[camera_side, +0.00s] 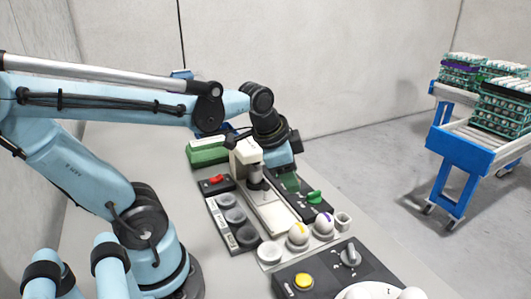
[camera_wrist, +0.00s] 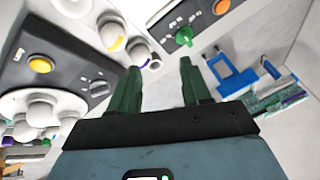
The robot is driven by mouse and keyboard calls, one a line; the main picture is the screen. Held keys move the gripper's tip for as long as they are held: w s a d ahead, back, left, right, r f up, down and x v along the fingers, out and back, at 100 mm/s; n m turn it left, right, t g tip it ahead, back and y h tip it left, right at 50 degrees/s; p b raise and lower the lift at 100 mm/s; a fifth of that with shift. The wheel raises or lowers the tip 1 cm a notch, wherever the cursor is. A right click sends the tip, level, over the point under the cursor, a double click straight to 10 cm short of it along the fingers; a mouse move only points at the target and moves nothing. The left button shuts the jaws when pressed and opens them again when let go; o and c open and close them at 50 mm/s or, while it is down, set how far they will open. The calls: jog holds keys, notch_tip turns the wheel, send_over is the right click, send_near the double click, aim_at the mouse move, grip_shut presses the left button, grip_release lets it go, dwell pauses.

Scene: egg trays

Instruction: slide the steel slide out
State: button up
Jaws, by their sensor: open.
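A cream instrument (camera_side: 246,160) with a dark cylinder under its head stands mid-bench in the side view. A long pale bed (camera_side: 272,213) runs from it toward the eggs. I cannot tell for certain which part is the steel slide. My gripper (camera_side: 290,183) points down beside the instrument, on its right, near a dark panel with a green knob (camera_side: 314,197). In the wrist view, its two green fingers (camera_wrist: 158,82) are spread apart with nothing between them. The green knob (camera_wrist: 184,36) shows just beyond them. My arm's wrist hides part of the area behind the gripper.
An egg with a yellow mark (camera_side: 298,234) and one with a purple mark (camera_side: 324,223) sit at the bed's near end. Left is a panel of grey discs (camera_side: 231,215); in front, a panel with a yellow button (camera_side: 303,281). A blue cart (camera_side: 460,150) stands apart at right.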

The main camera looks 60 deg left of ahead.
aim_at(266, 183)
jog(key=a+m+g, duration=0.1)
jog(key=a+m, duration=0.2)
jog(key=a+f+m+g, duration=0.1)
jog(key=a+m+g, duration=0.1)
jog(key=a+m, duration=0.2)
jog(key=a+m+g, duration=0.1)
jog(key=a+m, duration=0.2)
jog(key=m, duration=0.1)
jog(key=shift+w+a+f+g, duration=0.15)
jog(key=shift+a+g, duration=0.1)
jog(key=shift+g, duration=0.05)
jog(key=shift+a+f+m+h, duration=0.15)
jog(key=shift+a+m+h, duration=0.25)
jog(key=shift+m, duration=0.3)
jog(key=shift+a+f, duration=0.1)
jog(key=shift+f, duration=4.45)
jog(key=shift+f, duration=0.35)
jog(key=c, duration=0.8)
jog(key=shift+d, duration=4.45)
jog(key=shift+c, duration=0.2)
jog(key=o, duration=0.8)
jog(key=shift+o, duration=0.2)
